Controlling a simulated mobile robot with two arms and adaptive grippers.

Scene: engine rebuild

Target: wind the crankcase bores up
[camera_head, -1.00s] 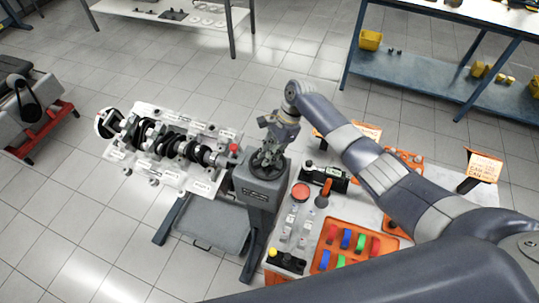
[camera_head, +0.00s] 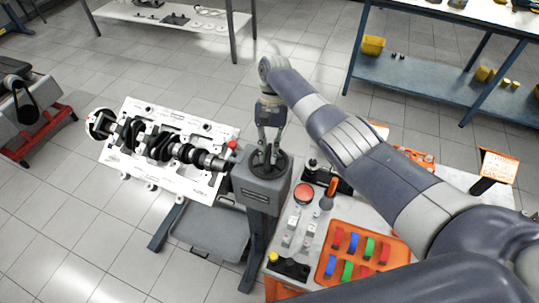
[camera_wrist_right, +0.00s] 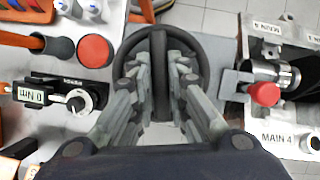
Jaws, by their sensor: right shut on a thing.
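The crankcase (camera_head: 215,148) is a pale block at left in the head view, its broad face with the dark crankshaft (camera_head: 160,145) turned up towards me. It is mounted on a grey gearbox (camera_head: 262,193) on a stand. A dark handwheel (camera_head: 281,163) lies on top of the gearbox. My right gripper (camera_head: 268,150) points down onto this wheel. In the right wrist view the gripper (camera_wrist_right: 159,72) is shut on the wheel's middle bar, and the wheel's rim (camera_wrist_right: 205,62) shows around the fingers. My left gripper is out of view.
A cart at right of the stand holds an orange tray (camera_head: 322,268) of coloured parts, a red button (camera_head: 304,193) and an orange-handled tool (camera_head: 331,190). A red knob (camera_head: 232,145) sits between crankcase and gearbox. A blue shelf (camera_head: 425,88) stands behind.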

